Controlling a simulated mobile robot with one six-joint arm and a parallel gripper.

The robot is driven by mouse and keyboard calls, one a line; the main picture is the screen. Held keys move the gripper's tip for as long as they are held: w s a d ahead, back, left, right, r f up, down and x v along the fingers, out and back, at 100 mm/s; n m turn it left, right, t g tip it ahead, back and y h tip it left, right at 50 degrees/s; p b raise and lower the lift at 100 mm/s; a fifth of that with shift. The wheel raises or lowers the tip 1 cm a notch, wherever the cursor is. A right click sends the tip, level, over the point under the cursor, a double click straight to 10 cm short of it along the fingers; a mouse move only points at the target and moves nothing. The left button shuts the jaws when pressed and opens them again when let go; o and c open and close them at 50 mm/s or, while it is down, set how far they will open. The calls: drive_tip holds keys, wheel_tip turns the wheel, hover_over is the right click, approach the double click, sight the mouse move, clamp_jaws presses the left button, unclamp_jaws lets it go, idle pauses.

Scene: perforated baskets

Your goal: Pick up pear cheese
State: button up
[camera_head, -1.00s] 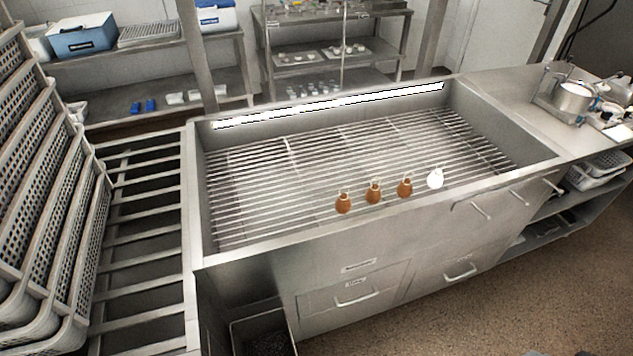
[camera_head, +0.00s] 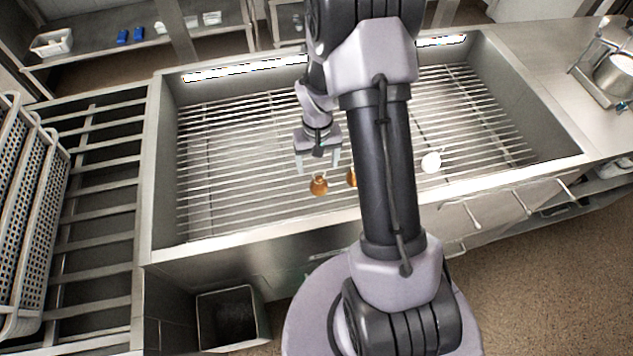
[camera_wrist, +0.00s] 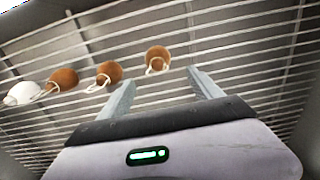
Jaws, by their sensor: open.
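Three brown pear-shaped cheeses and one white one, each with a string loop, stand in a row on the slatted rack. In the head view the leftmost brown cheese (camera_head: 319,187) is just below my gripper (camera_head: 318,165); a second brown one (camera_head: 352,178) is partly behind my arm and the third is hidden. The white cheese (camera_head: 431,162) is right of my arm. In the wrist view the nearest brown cheese (camera_wrist: 158,58) lies just beyond and between the fingertips of my gripper (camera_wrist: 162,80). The other brown ones (camera_wrist: 109,73) (camera_wrist: 62,80) and the white one (camera_wrist: 22,93) are left. My gripper is open and empty.
The rack sits inside a steel basin with a raised front rim (camera_head: 230,241). Perforated baskets (camera_head: 30,215) stand at left, and a bin (camera_head: 228,318) is on the floor. A metal pot (camera_head: 615,75) is on the right counter. The rack's left part is free.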

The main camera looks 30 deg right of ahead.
sight(319, 178)
wheel_tip(319, 178, down, 2)
drive_tip(key=shift+a+f, duration=0.1)
drive_tip(key=shift+s+a+f+b, duration=0.1)
drive_tip(key=shift+s+f+b, duration=0.35)
drive_tip(key=shift+f, duration=0.1)
wheel_tip(319, 178, down, 5)
drive_tip(key=shift+s+r+b, duration=0.1)
drive_tip(key=shift+b, duration=1)
drive_tip(key=shift+r, duration=0.1)
drive_tip(key=shift+c, duration=0.8)
drive_tip(key=shift+d, duration=0.2)
drive_tip(key=c, duration=1.4)
